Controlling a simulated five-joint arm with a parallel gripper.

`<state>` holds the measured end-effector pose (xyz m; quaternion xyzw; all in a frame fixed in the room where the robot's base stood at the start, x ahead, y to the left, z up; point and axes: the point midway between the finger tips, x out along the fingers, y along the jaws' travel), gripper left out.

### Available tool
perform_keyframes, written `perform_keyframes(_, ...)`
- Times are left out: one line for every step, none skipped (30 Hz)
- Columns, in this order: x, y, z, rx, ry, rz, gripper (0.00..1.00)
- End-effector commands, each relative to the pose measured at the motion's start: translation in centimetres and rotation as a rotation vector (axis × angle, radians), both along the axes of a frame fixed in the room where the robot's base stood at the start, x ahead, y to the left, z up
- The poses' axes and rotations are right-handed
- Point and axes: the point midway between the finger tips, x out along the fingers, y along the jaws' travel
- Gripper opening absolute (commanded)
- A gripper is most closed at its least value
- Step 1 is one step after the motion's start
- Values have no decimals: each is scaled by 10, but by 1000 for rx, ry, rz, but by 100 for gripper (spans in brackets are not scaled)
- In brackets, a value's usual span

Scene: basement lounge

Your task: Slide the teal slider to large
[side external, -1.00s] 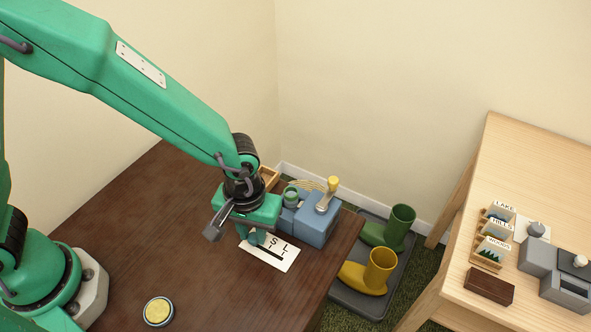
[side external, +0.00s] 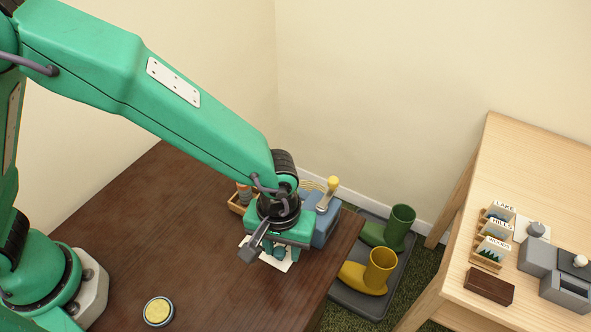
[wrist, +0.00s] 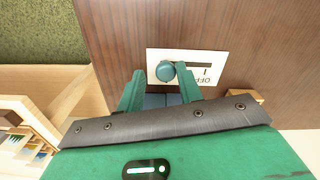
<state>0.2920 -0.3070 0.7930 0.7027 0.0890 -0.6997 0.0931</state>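The teal slider (wrist: 166,70) is a round knob on a white label plate (wrist: 154,56), shown in the wrist view. It sits near the plate's left end there, with the dark slot running to its right. An upside-down OFF mark shows at the plate's right; the size letters are hidden. My gripper (wrist: 160,70) is open, with its fingers on either side of the knob. The right finger is close against the knob and seems to touch it; the left finger stands apart. In the side view my gripper (side external: 278,256) covers most of the plate (side external: 284,268).
A blue machine (side external: 325,228) with a yellow-topped lever (side external: 332,186) stands just behind my gripper. A wooden box (side external: 238,203) is to its left. A yellow button (side external: 158,311) lies at the front of the dark table (side external: 150,220). Boots on a tray (side external: 345,300) stand beyond its right edge.

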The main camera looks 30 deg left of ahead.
Motion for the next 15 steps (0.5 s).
perform_keyframes(0, 0, 0, -1, -1, -1, 44)
perform_keyframes(0, 0, 0, -1, 0, 0, 45)
perform_keyframes(0, 0, 0, 0, 0, 0, 45)
perform_keyframes(0, 1, 0, 1, 1, 1, 45)
perform_keyframes(0, 1, 0, 2, 1, 1, 45)
perform_keyframes(0, 1, 0, 2, 1, 1, 45)
perform_keyframes(0, 1, 0, 2, 3, 1, 45)
perform_keyframes(0, 2, 0, 2, 3, 2, 45)
perform_keyframes(0, 2, 0, 3, 3, 2, 45)
perform_keyframes(0, 2, 0, 3, 3, 2, 45)
perform_keyframes(0, 2, 1, 3, 3, 2, 45)
perform_keyframes(0, 2, 2, 3, 3, 2, 45)
perform_keyframes(0, 2, 3, 3, 3, 2, 45)
perform_keyframes(0, 2, 4, 3, 3, 3, 45)
perform_keyframes(0, 2, 6, 2, 3, 3, 45)
